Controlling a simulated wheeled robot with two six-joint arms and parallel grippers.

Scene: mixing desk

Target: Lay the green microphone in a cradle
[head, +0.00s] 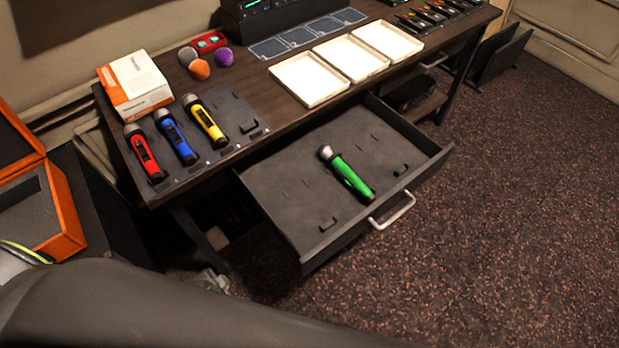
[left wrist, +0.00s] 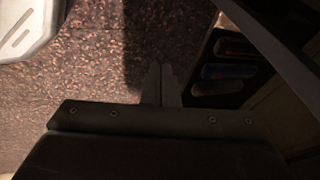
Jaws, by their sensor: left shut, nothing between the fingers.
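The green microphone (head: 346,173) lies in the open drawer (head: 275,185), its silver head towards the back left. On the desk, a dark cradle mat (head: 222,104) holds the red microphone (head: 145,153), the blue microphone (head: 175,137) and the yellow microphone (head: 205,121) side by side. The mat's right end, beside the yellow microphone, is bare apart from small cradle parts. My left gripper (left wrist: 161,75) is shut and empty over the speckled floor in the left wrist view, apart from the green microphone. My right gripper is in neither view.
A white and orange box (head: 135,86) stands behind the microphones, near several foam balls (head: 199,69). White trays (head: 310,79) line the desk's right part. The drawer juts out with a pale handle (head: 392,211). An open orange case (head: 60,215) is at left. Floor at right is clear.

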